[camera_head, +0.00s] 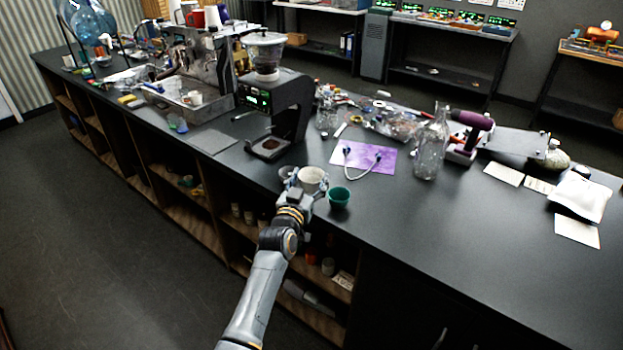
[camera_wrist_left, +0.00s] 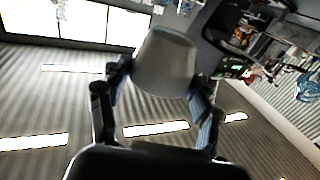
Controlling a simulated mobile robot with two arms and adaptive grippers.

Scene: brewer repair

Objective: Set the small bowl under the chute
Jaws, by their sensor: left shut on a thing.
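A small pale bowl (camera_head: 312,178) is between the fingers of my left gripper (camera_head: 304,184), at the near edge of the black counter. In the left wrist view the bowl (camera_wrist_left: 165,62) looks grey, with one finger on each side. I cannot tell whether its base touches the counter. The grinder (camera_head: 290,98) stands behind and to the left, with a clear hopper (camera_head: 265,52) on top. Its chute is hard to make out above the tray (camera_head: 269,148), which holds something brown. My right gripper is not in view.
A green cup (camera_head: 339,197) stands just right of the held bowl. A purple sheet (camera_head: 370,160) with a cable, glass bottles (camera_head: 430,150) and scattered parts lie behind. An espresso machine (camera_head: 200,70) is left of the grinder. The counter's right front is clear.

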